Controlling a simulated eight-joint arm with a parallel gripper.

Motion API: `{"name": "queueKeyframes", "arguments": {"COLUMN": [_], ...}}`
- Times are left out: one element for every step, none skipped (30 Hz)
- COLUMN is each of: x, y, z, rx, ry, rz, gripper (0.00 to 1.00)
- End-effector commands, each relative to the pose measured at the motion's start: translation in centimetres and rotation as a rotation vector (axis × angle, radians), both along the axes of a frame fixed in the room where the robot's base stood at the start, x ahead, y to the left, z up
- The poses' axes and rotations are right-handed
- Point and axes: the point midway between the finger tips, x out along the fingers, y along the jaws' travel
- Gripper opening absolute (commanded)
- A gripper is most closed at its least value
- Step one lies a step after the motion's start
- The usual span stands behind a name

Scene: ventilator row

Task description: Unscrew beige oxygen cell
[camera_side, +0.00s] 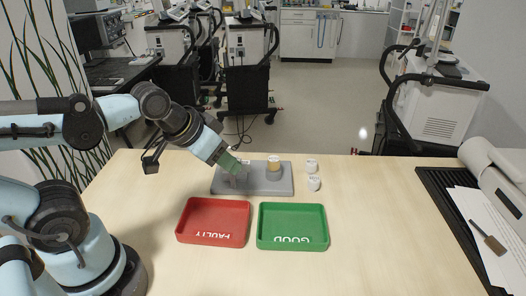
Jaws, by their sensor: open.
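The beige oxygen cell (273,163) stands upright on the right part of a grey block (262,189) at the back of the table. My gripper (234,169) reaches in from the left over the left part of the block, to the left of the beige cell and apart from it. The gripper is open. Its greenish end hides part of the block's left side, and whatever lies directly under it is hard to make out.
Two small white pieces (313,183) stand on the table right of the block. A red tray (213,240) marked FAULTY and a green tray (292,244) marked GOOD lie in front, both empty. A dark grille, papers and a brush (487,238) lie at right.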

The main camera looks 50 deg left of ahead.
Motion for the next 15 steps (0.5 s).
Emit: {"name": "queueKeyframes", "arguments": {"x": [0.0,0.0,0.0,0.1,0.2,0.5,0.7,1.0,1.5,1.9,2.4,3.1,3.6,4.2,4.9], "y": [0.0,0.0,0.0,0.0,0.0,0.0,0.1,0.1,0.1,0.1,0.2,0.2,0.3,0.3,0.4], "z": [0.0,0.0,0.0,0.1,0.2,0.5,0.8,1.1,1.6,2.0,2.4,2.9,3.3,3.7,4.1], "rx": [0.000,0.000,0.001,0.002,0.004,0.009,0.013,0.019,0.028,0.035,0.044,0.055,0.064,0.072,0.083], "ry": [0.000,0.000,0.001,0.004,0.008,0.017,0.026,0.039,0.057,0.075,0.093,0.120,0.142,0.162,0.190], "rz": [0.000,0.000,-0.001,-0.002,-0.006,-0.011,-0.017,-0.025,-0.038,-0.050,-0.063,-0.082,-0.096,-0.112,-0.133], "gripper": [0.43,0.47,0.53,0.58,0.62,0.63,0.63,0.63,0.63,0.63,0.63,0.63,0.63,0.63,0.63]}}
